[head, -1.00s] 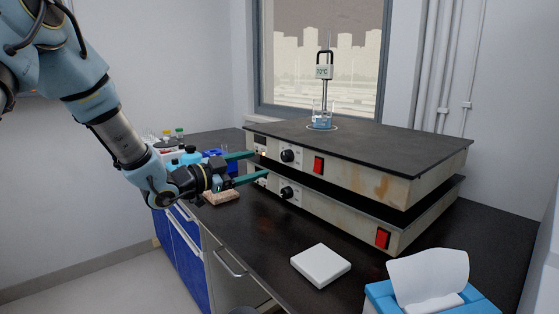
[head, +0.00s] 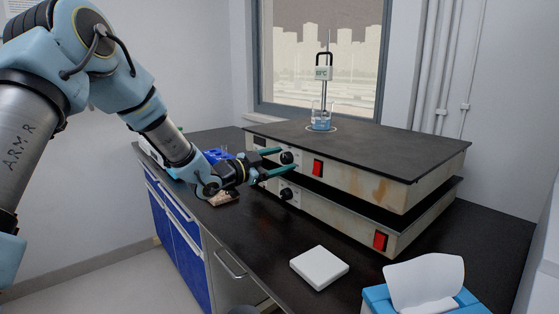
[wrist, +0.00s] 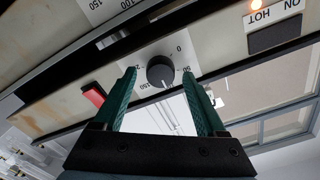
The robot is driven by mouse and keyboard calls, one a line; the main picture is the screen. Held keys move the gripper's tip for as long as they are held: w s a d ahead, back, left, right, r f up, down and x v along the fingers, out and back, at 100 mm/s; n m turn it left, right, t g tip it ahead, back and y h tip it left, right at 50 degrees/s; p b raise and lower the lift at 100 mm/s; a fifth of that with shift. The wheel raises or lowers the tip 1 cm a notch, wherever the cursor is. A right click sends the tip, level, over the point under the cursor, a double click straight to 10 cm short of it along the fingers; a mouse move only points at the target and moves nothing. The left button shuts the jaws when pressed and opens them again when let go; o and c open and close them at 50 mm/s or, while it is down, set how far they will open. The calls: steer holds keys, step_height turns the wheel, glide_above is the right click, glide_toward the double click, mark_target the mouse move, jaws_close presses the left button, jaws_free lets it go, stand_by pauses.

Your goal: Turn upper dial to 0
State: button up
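The upper dial (head: 287,157) is a round black knob on the front of the upper hot plate (head: 340,179). In the wrist view the same dial (wrist: 160,71) shows a printed scale around it, with the view turned over. Its pale mark points towards the numbers near 150, away from the 0. My gripper (wrist: 160,76) has two green fingers, open, one on each side of the dial with gaps visible. In the head view my gripper (head: 284,161) reaches the panel from the left. The lower dial (head: 287,194) sits on the hot plate below.
A beaker (head: 321,118) with blue liquid and a probe stands on the upper plate. Red switches (head: 318,167) (head: 380,240) are on both fronts. A white pad (head: 319,267) and a tissue box (head: 378,297) lie in front. A lit HOT lamp (wrist: 256,4) shows beside the dial.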

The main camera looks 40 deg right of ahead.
jaws_close()
stand_by(0.4)
steer(key=shift+n, duration=0.3)
steer(key=n+p, duration=0.2)
steer(key=n, duration=0.3)
steer(key=shift+w+r+n, duration=0.1)
steer(key=shift+w+n, duration=0.05)
steer(key=shift+n, duration=0.15)
steer(key=n+p, duration=0.2)
steer(key=n, duration=0.4)
steer(key=shift+p, duration=0.4)
steer(key=n+p, duration=0.2)
steer(key=n, duration=0.3)
steer(key=shift+w+n, duration=0.15)
steer(key=shift+n, duration=0.25)
steer(key=n, duration=0.2)
steer(key=n+p, duration=0.1)
steer(key=n, duration=0.2)
steer(key=shift+f+n, duration=0.25)
steer(key=shift+n, duration=0.15)
